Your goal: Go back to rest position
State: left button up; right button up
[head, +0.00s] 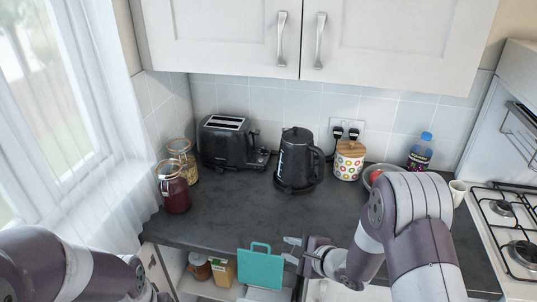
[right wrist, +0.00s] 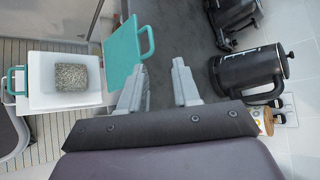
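My right gripper (head: 290,249) is in front of the counter's front edge, just right of the teal board with a handle (head: 260,269). In the right wrist view its two fingers (right wrist: 157,88) stand apart with nothing between them. The teal board (right wrist: 122,52) lies to the left of the left finger there, and I cannot tell whether they touch. My left arm (head: 70,268) shows at the bottom left of the head view; its gripper is outside the picture.
The dark counter (head: 240,210) bears a toaster (head: 226,141), a kettle (head: 297,160), jars (head: 174,187), a dotted canister (head: 349,161) and a blue-capped bottle (head: 420,152). A stove (head: 510,220) is at right. A white tray (right wrist: 40,98) holds a grey speckled block (right wrist: 71,77).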

jog(key=s+d+f+n+g+h, duration=0.4)
jog(key=s+d+n+g+h, duration=0.25)
jog(key=s+d+n, duration=0.5)
jog(key=s+a+r+n+g, duration=0.2)
jog(key=s+a+r+n, duration=0.2)
jog(key=s+r+n, duration=0.2)
notch_tip(320, 180, up, 2)
jog(key=shift+s+a+r+h, duration=0.15)
jog(key=shift+s+a+h, duration=0.2)
jog(key=shift+s, duration=0.8)
jog(key=shift+n, duration=0.25)
jog(key=shift+s+r, duration=0.1)
jog(key=shift+r, duration=0.05)
